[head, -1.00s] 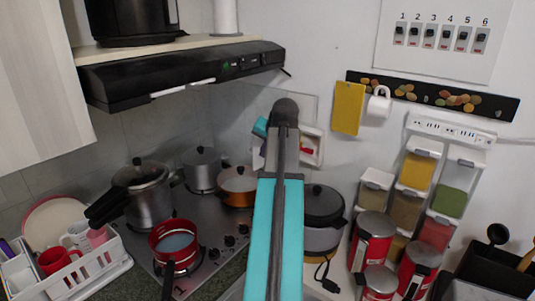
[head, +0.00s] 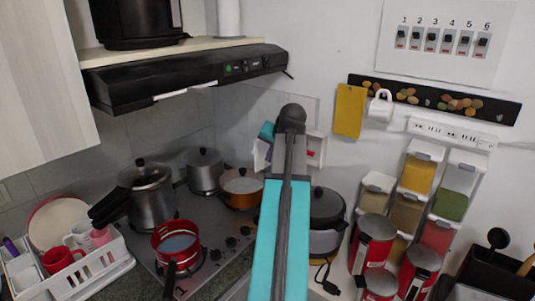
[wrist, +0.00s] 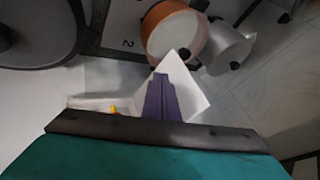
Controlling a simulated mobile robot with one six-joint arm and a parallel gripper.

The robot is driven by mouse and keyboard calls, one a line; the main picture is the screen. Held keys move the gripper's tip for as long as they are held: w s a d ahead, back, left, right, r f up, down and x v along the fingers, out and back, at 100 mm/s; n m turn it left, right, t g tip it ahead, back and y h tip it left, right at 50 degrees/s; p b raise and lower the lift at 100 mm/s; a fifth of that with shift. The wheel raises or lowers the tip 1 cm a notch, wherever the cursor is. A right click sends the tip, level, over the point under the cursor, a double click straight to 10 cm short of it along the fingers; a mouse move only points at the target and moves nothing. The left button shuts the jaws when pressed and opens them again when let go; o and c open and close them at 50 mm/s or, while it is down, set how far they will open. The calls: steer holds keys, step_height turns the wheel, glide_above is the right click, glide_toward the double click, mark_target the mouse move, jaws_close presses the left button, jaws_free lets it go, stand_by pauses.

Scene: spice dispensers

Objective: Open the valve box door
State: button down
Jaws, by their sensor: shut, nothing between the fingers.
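The white valve box (head: 316,150) is on the wall behind my arm in the head view, with something red inside. Its white door (head: 261,156) stands swung out on the left side of my arm. In the wrist view the door (wrist: 192,98) is a tilted white panel, and the box (wrist: 92,103) shows left of it with a small yellow and red part inside. My gripper (wrist: 160,78) is shut and empty, its dark fingers over the door's left part. I cannot tell whether they touch it. In the head view my arm hides most of the gripper and the box's middle.
Below are the stove with an orange pot (head: 241,188), a red pot (head: 175,243) and steel pots. A dark cooker (head: 326,208) stands right of my arm. Spice dispensers (head: 417,175) and red canisters (head: 372,240) are further right. The range hood (head: 190,72) is above left.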

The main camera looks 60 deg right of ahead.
steer(key=a+b+v, duration=0.1)
steer(key=b+v, duration=0.2)
steer(key=v, duration=0.7)
steer(key=shift+a, duration=0.25)
stand_by(0.6)
